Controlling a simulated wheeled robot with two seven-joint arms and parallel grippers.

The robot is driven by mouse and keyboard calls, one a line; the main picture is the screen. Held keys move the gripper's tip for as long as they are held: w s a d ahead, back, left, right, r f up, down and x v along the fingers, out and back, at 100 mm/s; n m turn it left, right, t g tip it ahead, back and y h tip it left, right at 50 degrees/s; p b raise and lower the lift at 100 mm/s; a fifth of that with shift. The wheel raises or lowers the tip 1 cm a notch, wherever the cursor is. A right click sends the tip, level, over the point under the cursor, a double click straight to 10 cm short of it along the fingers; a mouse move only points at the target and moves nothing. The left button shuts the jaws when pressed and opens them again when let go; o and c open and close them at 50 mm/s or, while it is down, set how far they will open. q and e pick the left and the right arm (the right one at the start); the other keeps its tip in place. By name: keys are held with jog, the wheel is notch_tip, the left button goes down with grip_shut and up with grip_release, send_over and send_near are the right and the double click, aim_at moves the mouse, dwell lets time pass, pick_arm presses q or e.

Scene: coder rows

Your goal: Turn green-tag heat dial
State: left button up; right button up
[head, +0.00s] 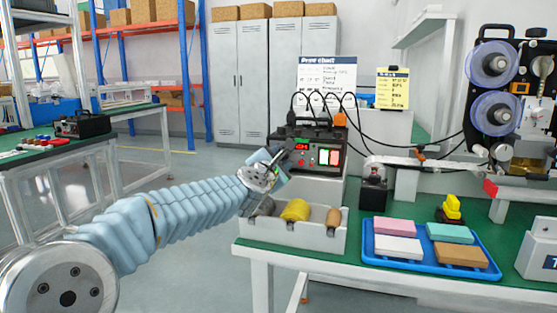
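A dark control box (318,140) with a small red-lit display (302,146) and a red-and-white panel (328,157) stands at the back edge of the green-topped bench. My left arm reaches in from the left in a pale blue sleeve. My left gripper (281,154) is at the left part of the box's front face and covers part of it. Its fingers are small and overlap the dark face, so I cannot tell whether they are open, shut or touching a dial. I cannot make out the green-tagged dial. My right gripper is not in view.
A grey bin (292,232) with a yellow roll and a brown-handled item sits below my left gripper. A blue tray (430,252) holds several coloured blocks. A machine with reels (495,90) stands at right. Cables run above the box. Another bench (50,150) is at left.

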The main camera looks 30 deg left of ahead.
pick_arm(q)
jog(key=b+v, duration=0.1)
jog(key=v, duration=1.1)
jog(key=shift+s+d+r, duration=0.1)
jog(key=shift+s+r, duration=0.05)
jog(key=shift+s, duration=0.2)
jog(key=shift+s+d, duration=0.15)
jog(key=shift+s, duration=0.4)
